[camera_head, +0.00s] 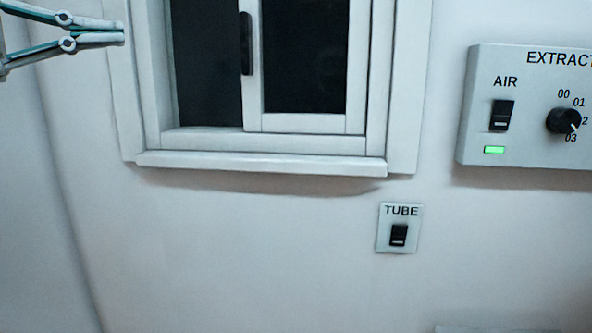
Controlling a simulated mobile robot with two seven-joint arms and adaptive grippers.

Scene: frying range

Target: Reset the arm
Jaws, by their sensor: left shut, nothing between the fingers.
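My left gripper (122,33) comes in at the upper left corner of the head view. Its two fingers are together and hold nothing. It appears in front of the left side of the window frame; I cannot tell whether it touches it. Only the gripper's front part shows; most of the left arm is outside the picture. My right gripper and arm are not in view.
A sliding window (265,145) with a dark handle (246,44) is in the pale wall. A TUBE switch plate (399,228) sits below it. At right is an EXTRACT panel (530,88) with AIR switch (502,115), lit green lamp (494,150) and knob (563,121).

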